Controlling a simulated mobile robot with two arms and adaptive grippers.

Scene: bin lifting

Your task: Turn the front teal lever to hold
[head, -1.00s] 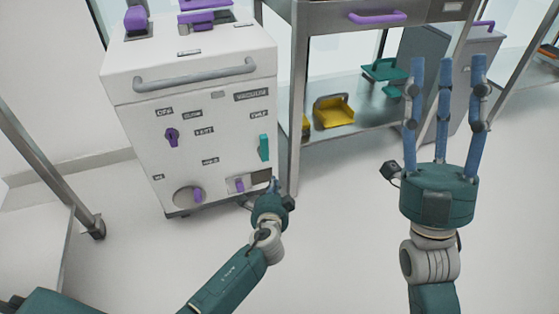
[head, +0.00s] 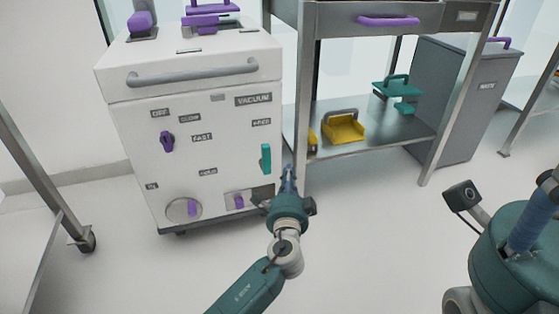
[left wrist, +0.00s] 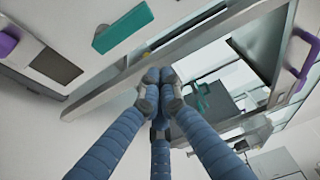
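The teal lever (head: 266,158) stands upright on the right part of the white cabinet's front (head: 215,150), below a small label. It also shows in the left wrist view (left wrist: 123,27), up and left of my fingertips. My left gripper (head: 289,175) is just below and right of the lever, apart from it. In the left wrist view its three blue fingers (left wrist: 160,85) come together at the tips with nothing between them. My right gripper (head: 515,245) is cut off at the lower right edge, so its fingertips are hidden.
The cabinet also has a purple knob (head: 167,142), purple parts low down and a grey handle bar (head: 192,72). A grey waste bin (head: 470,100) is farther right. The floor in front is clear.

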